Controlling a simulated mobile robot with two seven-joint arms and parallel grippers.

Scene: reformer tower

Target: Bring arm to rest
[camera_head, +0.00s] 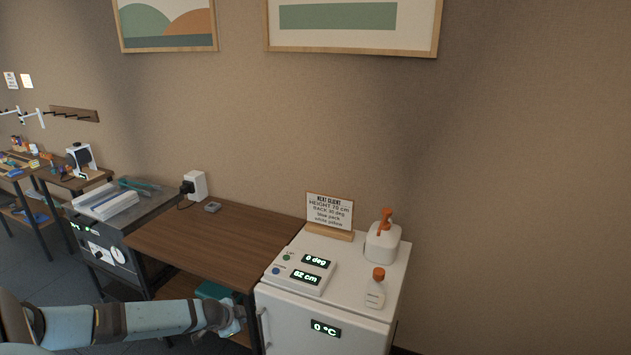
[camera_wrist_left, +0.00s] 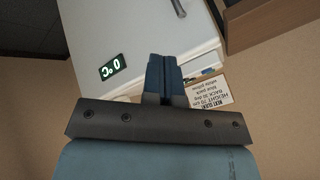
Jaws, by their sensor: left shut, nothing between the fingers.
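My left arm comes in from the bottom left in the head view. Its gripper (camera_head: 238,318) is low, in front of the wooden table's right end and beside the white fridge (camera_head: 330,333). In the left wrist view the gripper's two dark blue fingers (camera_wrist_left: 161,72) are together, with nothing between them. The fridge door (camera_wrist_left: 110,25) with its "0 °C" display shows beyond the fingers there. The handle (camera_wrist_left: 177,6) is near the top of that view. My right gripper is not in view.
On the fridge stand a control box (camera_head: 303,272) reading "0 deg" and "62 cm", a sign card (camera_head: 330,212), a pump bottle (camera_head: 383,240) and a small bottle (camera_head: 375,290). The brown table (camera_head: 215,245) is mostly clear.

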